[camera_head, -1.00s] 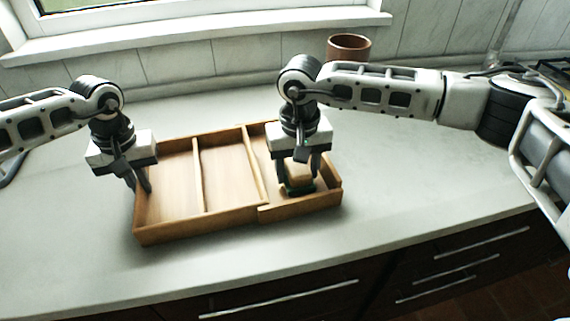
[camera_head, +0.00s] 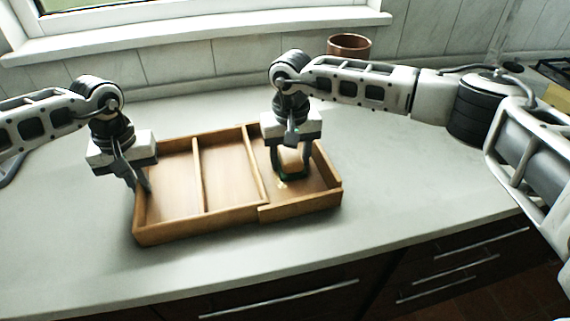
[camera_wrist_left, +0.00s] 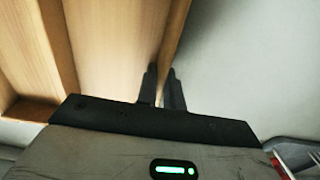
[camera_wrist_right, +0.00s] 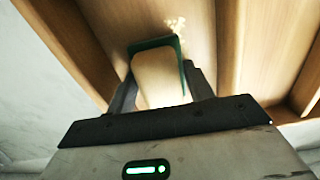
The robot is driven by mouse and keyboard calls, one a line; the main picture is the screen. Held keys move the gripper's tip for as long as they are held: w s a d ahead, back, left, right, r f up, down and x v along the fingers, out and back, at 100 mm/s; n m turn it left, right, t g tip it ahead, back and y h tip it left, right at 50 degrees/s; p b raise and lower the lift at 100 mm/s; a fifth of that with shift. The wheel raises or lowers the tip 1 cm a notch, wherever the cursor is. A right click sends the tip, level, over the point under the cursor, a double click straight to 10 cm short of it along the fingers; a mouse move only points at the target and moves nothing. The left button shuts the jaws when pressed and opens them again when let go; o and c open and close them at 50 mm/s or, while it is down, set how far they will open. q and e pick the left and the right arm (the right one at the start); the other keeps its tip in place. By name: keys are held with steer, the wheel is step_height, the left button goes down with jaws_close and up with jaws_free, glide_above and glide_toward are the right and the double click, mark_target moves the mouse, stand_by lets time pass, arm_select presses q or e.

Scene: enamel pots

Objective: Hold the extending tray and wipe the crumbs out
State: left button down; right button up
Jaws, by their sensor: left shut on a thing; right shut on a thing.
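The wooden extending tray (camera_head: 232,208) lies on the counter, with dividers making compartments and an extended section at its right. My left gripper (camera_head: 141,186) is shut on the tray's left wall, which also shows between its fingers in the left wrist view (camera_wrist_left: 162,88). My right gripper (camera_head: 292,163) is shut on a brush-like block (camera_head: 291,161) with a pale wooden top and a green lower edge, inside the right compartment. The block also shows in the right wrist view (camera_wrist_right: 160,78). Pale crumbs (camera_wrist_right: 176,24) lie on the compartment floor beside the block.
A brown pot (camera_head: 349,46) stands at the back against the wall. The counter (camera_head: 420,180) is clear right of the tray and in front of it. Dark drawers with metal handles are below the counter edge. A hob corner shows at the far right.

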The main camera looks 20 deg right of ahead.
mark_target(290, 186)
steer(key=shift+w, duration=3.2)
steer(key=shift+s+f, duration=0.2)
steer(key=shift+s, duration=3.05)
steer(key=s, duration=0.5)
steer(key=shift+a+r, duration=0.15)
steer(key=shift+a, duration=0.5)
steer(key=shift+w+a, duration=0.15)
steer(key=shift+a, duration=0.1)
steer(key=shift+w, duration=5.6)
steer(key=shift+s, duration=2.9)
steer(key=shift+s+f, duration=0.15)
steer(key=shift+s, duration=1.3)
steer(key=shift+s+f, duration=0.1)
steer(key=shift+s, duration=1.3)
